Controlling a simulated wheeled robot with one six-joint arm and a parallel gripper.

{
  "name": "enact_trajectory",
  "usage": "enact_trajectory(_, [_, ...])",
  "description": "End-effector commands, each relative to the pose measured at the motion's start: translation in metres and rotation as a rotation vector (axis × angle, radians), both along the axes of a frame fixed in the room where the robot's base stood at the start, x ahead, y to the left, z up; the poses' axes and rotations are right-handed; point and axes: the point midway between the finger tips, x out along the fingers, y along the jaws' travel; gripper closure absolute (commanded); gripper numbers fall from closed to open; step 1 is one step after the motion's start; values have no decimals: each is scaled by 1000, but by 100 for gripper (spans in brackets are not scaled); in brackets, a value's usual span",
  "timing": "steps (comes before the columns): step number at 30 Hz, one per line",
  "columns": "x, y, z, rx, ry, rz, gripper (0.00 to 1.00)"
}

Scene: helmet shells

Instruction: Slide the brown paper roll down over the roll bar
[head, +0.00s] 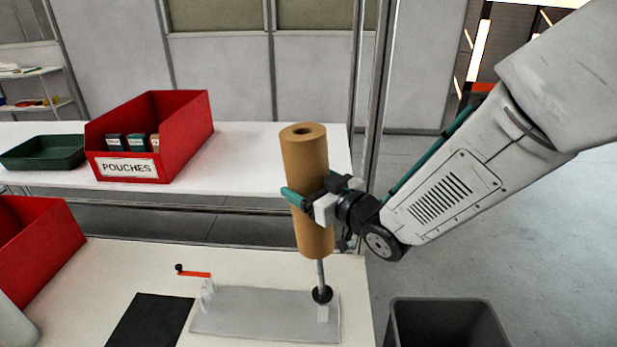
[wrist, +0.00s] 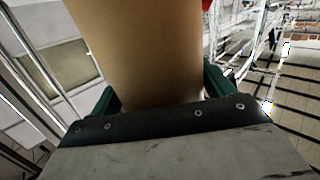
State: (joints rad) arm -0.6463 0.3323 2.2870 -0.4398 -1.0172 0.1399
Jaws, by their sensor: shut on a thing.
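The brown paper roll (head: 303,160) is upright, its hollow core showing at the top. My gripper (head: 308,200) is shut around its middle; the teal fingers sit on either side. In the wrist view the roll (wrist: 145,50) fills the space between the teal fingers (wrist: 155,95). The grey roll bar (head: 320,273) rises from a black collar on a grey base plate (head: 255,315). Its upper part is hidden at the roll's lower end. The roll's bottom is well above the collar, and the bar appears to enter it, though I cannot see inside.
A red crank handle (head: 195,274) stands at the plate's left end, with a black mat (head: 150,320) beside it. Red bins (head: 185,135) and a green tray (head: 45,152) are further left. A dark grey bin (head: 445,322) stands right of the table.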

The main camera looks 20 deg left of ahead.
Motion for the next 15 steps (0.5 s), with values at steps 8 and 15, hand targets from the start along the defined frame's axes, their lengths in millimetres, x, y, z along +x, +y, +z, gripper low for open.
enact_trajectory(8, [1,-2,-16,2,-1,-1,73])
enact_trajectory(15, [1,-3,-31,2,-1,-1,73])
